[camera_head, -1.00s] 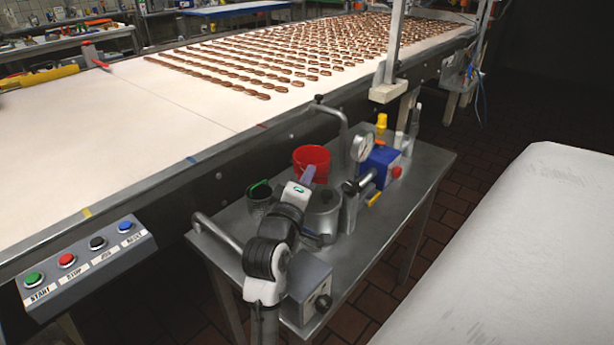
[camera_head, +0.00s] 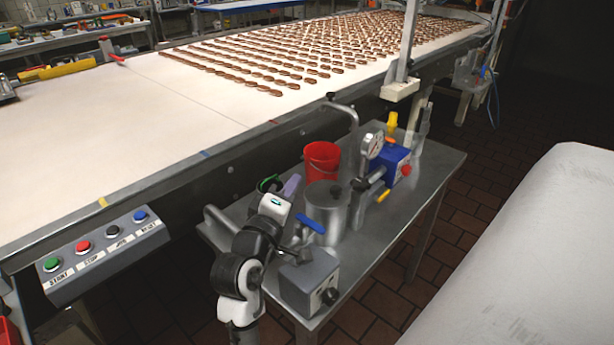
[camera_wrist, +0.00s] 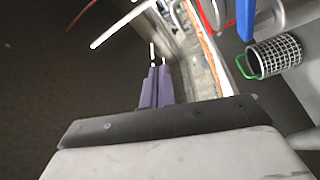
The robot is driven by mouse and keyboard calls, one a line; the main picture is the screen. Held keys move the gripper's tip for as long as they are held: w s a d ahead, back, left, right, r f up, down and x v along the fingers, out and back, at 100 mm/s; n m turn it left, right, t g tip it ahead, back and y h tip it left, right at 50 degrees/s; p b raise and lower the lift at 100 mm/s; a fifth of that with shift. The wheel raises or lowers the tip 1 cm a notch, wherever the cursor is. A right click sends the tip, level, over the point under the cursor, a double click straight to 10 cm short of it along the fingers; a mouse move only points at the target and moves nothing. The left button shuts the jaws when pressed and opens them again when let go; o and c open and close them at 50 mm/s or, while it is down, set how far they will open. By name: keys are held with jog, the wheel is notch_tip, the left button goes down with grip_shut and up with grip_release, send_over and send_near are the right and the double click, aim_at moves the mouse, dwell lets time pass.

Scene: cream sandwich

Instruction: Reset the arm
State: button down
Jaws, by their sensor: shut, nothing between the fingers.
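My arm (camera_head: 243,262), white and black, reaches up from the bottom of the head view, over the near left side of the steel cart (camera_head: 420,188). My gripper (camera_head: 291,183) shows there as a purple finger end left of the metal pot. In the wrist view my gripper (camera_wrist: 158,68) shows two purple fingers side by side, shut with nothing between them.
A dark mesh cup (camera_wrist: 275,55) with a green handle is close right of my gripper in the wrist view. The metal pot (camera_head: 324,207), red bucket (camera_head: 321,160), gauge and blue pump (camera_head: 392,160) crowd the cart. The conveyor (camera_head: 180,125) lies behind; a white surface (camera_head: 520,250) is right.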

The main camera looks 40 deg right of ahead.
jog(key=shift+a+f, duration=0.3)
jog(key=shift+a, duration=0.45)
